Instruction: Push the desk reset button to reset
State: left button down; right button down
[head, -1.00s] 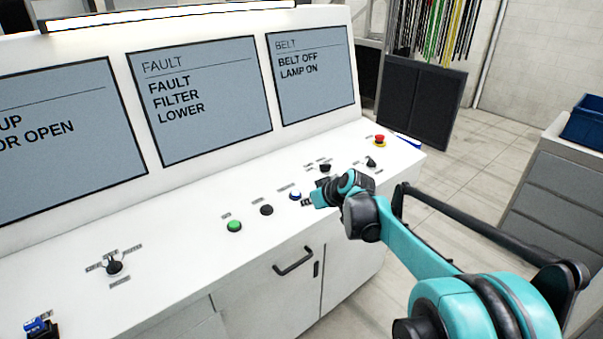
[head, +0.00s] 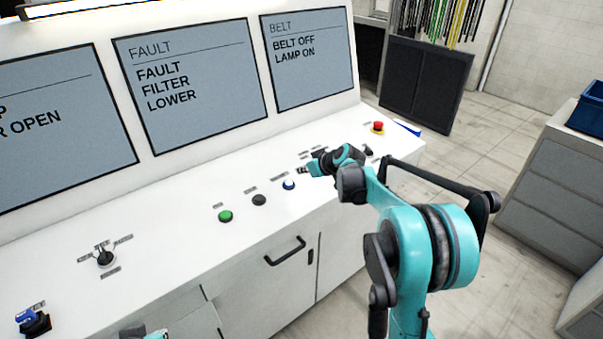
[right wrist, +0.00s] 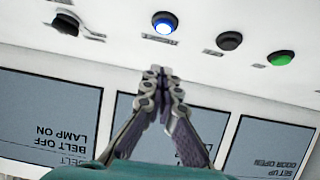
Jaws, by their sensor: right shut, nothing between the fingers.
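The desk buttons sit in a row on the white console. A lit blue button with a pale rim (head: 289,184) is nearest my right gripper (head: 302,170). To its left are a black button (head: 259,200) and a green button (head: 225,216). My left gripper's fingers are not seen.
A red emergency stop (head: 378,127) and a black knob (head: 368,151) stand at the desk's right end. A selector knob (head: 105,257) is at the left. Screens (head: 189,80) rise behind. A dark handle (head: 285,251) is on the cabinet front.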

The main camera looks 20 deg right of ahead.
send_over(289, 184)
jog(key=s, duration=0.2)
jog(key=f, duration=0.4)
jog(key=shift+w+d+f+b, duration=0.15)
jog(key=shift+d+f+b, duration=0.15)
jog(key=shift+d+f, duration=0.1)
notch_tip(289, 184, down, 2)
jog(key=shift+w+f, duration=0.15)
jog(key=shift+f, duration=0.1)
jog(key=shift+a+f, duration=0.1)
jog(key=shift+f, duration=0.6)
jog(key=shift+b, duration=0.3)
jog(key=shift+w+f+b, duration=0.1)
jog(key=shift+f+b, duration=0.6)
jog(key=shift+f, duration=0.2)
jog(key=shift+s, duration=0.2)
jog(key=shift+s+r, duration=0.1)
jog(key=shift+s, duration=0.05)
jog(key=shift+a+r, duration=0.1)
